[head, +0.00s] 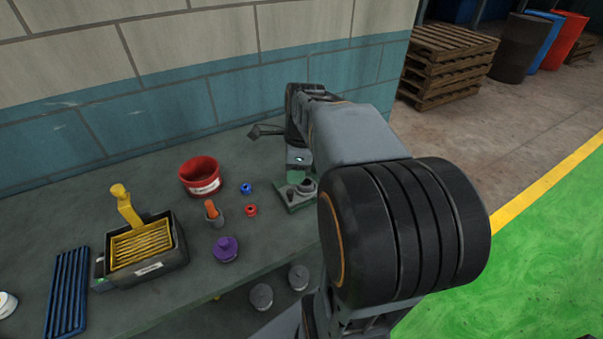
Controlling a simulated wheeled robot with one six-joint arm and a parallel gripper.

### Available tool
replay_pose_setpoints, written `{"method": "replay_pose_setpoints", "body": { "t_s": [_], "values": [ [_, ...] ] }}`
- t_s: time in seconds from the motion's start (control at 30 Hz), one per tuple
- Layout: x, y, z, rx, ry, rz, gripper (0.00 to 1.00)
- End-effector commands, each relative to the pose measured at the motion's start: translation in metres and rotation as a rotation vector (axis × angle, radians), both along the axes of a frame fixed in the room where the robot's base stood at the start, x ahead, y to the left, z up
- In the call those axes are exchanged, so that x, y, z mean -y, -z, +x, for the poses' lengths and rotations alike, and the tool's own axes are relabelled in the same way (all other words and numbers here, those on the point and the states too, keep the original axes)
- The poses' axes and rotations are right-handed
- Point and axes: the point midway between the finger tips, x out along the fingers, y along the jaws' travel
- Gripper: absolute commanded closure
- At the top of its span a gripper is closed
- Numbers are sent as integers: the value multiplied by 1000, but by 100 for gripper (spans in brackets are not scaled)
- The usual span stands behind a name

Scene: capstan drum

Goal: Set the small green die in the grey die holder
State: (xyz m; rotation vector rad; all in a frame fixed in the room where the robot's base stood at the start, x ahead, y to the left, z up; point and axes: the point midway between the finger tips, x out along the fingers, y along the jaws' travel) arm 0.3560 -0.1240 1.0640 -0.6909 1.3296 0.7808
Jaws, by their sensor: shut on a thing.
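My gripper (299,166) is at the end of my arm, over the right end of the bench, small and partly covered by my own arm. It is shut on a small green thing (296,177), which looks like the green die. A grey-green block with dark round parts (292,201) stands directly below; it looks like the die holder. My arm hides its right side. I cannot tell whether the die touches the holder or is a little above it.
On the bench (150,195), left of the holder, are a blue die (246,188), a red die (251,210), an orange piece in a grey cup (211,210), a purple knob (225,249) and a red tub (201,176). A dark bin (150,272) stands further left. The wall (150,118) is close behind.

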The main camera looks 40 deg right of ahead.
Motion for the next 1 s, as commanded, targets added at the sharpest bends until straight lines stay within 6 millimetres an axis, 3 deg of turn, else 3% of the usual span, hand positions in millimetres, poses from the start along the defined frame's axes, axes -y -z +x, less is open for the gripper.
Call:
{"method": "replay_pose_setpoints", "body": {
  "t_s": [0.2, 0.4, 0.87, 1.0],
  "values": [
    [47, 25, 36, -3, 6, 2, 96],
    [67, 59, 54, -2, 1, 1, 96],
    [82, 85, 68, -1, -3, 0, 96],
    [83, 103, 69, -1, -4, 1, 96]
  ]
}}
